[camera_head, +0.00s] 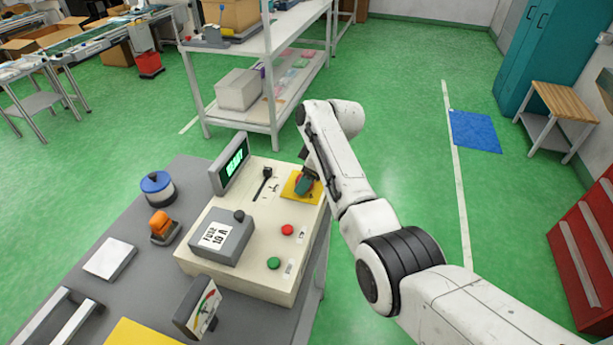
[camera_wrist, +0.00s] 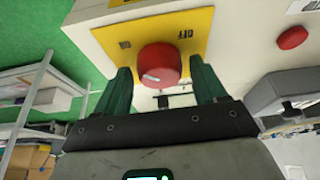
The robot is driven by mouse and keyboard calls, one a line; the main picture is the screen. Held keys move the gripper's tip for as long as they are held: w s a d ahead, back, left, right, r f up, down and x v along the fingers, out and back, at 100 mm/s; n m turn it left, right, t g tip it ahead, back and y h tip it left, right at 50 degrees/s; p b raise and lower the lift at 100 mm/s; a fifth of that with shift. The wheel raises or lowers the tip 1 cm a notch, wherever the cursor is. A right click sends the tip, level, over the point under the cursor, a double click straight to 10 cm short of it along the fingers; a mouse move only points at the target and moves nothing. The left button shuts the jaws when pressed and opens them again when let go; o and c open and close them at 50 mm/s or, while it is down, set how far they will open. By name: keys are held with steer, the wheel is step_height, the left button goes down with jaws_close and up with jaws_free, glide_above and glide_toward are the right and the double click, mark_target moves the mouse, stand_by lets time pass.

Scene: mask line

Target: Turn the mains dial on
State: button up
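The mains dial is a round red knob (camera_wrist: 158,65) on a yellow plate (camera_wrist: 200,22) marked ON at left and OFF at right in the wrist view. A white mark shows on the left part of the knob's face. My gripper (camera_wrist: 161,82) has its green fingers on either side of the knob, with a small gap visible at each side. It is open. In the head view my gripper (camera_head: 304,186) is over the yellow plate (camera_head: 291,190) at the far right corner of the cream control box (camera_head: 195,244), and mostly hides the knob.
The box carries a black lever (camera_head: 263,182), a red button (camera_head: 287,230), a green button (camera_head: 273,263), a grey labelled block (camera_head: 222,240) and a lit display (camera_head: 233,163). A shelf rack (camera_head: 273,125) is behind.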

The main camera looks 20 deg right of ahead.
steer(key=v, duration=1)
steer(key=shift+d+r+b, duration=0.1)
steer(key=shift+r+b, duration=0.2)
steer(key=shift+r, duration=0.05)
steer(key=s+d+f+m+h, duration=0.2)
steer(key=s+f+m, duration=0.4)
steer(key=s+f, duration=1.25)
steer(key=s+m, duration=0.1)
steer(key=s, duration=0.8)
steer(key=s+d+f+m+g+h, duration=0.1)
steer(key=s+m, duration=0.1)
steer(key=s, duration=0.7)
steer(key=s+d+f+m+h, duration=0.1)
steer(key=s+m, duration=0.1)
steer(key=s, duration=0.8)
steer(key=shift+s+f+g, duration=0.1)
steer(key=shift+f+g, duration=0.05)
steer(key=shift+g, duration=0.15)
